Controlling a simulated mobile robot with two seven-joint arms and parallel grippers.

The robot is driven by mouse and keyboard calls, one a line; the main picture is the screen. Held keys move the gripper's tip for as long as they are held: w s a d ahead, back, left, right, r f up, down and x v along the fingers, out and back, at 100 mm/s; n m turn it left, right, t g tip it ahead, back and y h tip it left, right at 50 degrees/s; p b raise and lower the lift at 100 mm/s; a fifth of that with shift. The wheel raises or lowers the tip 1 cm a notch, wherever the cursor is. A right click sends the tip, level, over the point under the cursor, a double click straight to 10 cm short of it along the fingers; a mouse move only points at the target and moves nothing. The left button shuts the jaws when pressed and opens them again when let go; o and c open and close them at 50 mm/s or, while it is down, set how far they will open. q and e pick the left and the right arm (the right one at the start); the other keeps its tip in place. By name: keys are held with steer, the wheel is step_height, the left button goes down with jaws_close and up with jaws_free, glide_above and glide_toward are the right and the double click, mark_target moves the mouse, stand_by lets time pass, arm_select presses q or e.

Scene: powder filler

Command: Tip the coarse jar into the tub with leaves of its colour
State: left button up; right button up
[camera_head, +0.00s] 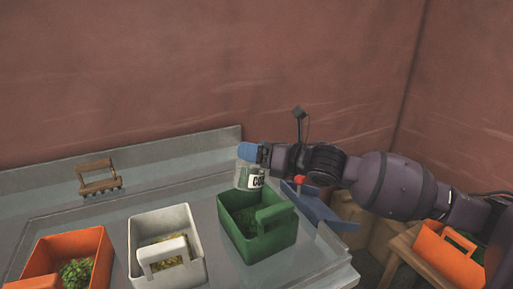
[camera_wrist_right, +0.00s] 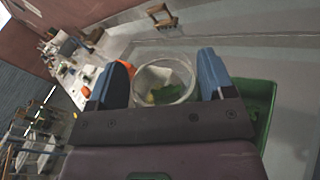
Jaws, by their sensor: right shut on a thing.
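My right gripper (camera_head: 250,153) is shut on a clear glass jar (camera_head: 244,177) with a white label whose visible letters begin "CO". The jar is upright or nearly so above the back edge of the green tub (camera_head: 285,237), which holds dark green leaves. In the right wrist view the jar (camera_wrist_right: 164,98) sits between my blue fingertips; its contents are hard to tell through the glass. A white tub (camera_head: 195,270) holds yellowish leaves. An orange tub (camera_head: 50,246) at the left holds bright green leaves. My left gripper is not in view.
A small wooden rack (camera_head: 98,177) stands at the back left of the metal counter. A blue tray-like thing (camera_head: 318,210) is right of the green tub. Another orange container (camera_head: 448,254) rests on a wooden stand at the lower right.

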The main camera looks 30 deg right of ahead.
steer(key=shift+w+d+r+m+p, duration=0.1)
steer(key=shift+r+m+p, duration=0.2)
steer(key=shift+m, duration=0.4)
steer(key=m, duration=0.1)
steer(key=f+m, duration=0.1)
steer(key=m+g+p, duration=0.1)
steer(key=shift+w+d+f+m, duration=0.3)
steer(key=shift+d+f+m, duration=0.05)
steer(key=shift+d+m, duration=0.05)
steer(key=shift+f+m+y, duration=0.15)
steer(key=shift+m+y, duration=0.15)
steer(key=shift+w+d+f+m+b, duration=0.15)
steer(key=shift+f+m+b, duration=0.35)
steer(key=shift+f+b, duration=0.1)
steer(key=shift+w+d+f+m+g+b, duration=0.1)
steer(key=shift+f+m+g+b, duration=0.2)
steer(key=shift+m+b, duration=0.25)
steer(key=shift+w+d+f+m+b, duration=0.15)
steer(key=shift+f+m+b, duration=0.25)
steer(key=shift+m+b, duration=0.55)
steer(key=shift+r+n, duration=0.3)
step_height(320, 180, up, 7)
steer(key=shift+f+p, duration=0.1)
steer(key=shift+p, duration=0.9)
steer(key=shift+r, duration=0.45)
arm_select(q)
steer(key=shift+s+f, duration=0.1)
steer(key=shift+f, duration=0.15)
